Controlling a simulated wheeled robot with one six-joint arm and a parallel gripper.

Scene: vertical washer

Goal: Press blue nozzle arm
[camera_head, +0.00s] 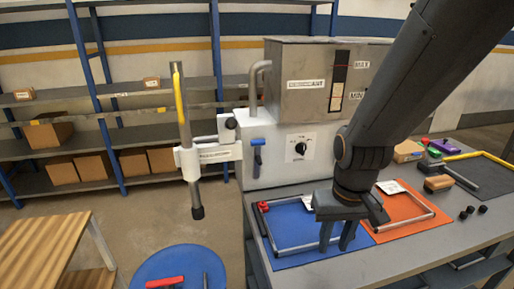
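A blue lever (258,157) hangs on the white front of the washer, left of the black dial. A vertical grey nozzle tube (185,130) with a yellow strip and a black tip stands on a white bracket (210,153) left of the washer. A grey bent-tube arm with a red end piece (263,207) lies on the blue mat (290,220). I cannot tell which of these is the blue nozzle arm. My gripper (337,240) points down near the right edge of the blue mat, with its two fingers apart. It is right of and nearer than the lever.
An orange mat (408,215) with another bent tube lies right of my gripper. Black knobs (467,212) and small coloured parts lie farther right. A round blue surface (180,262) and a wooden table (45,245) stand lower left.

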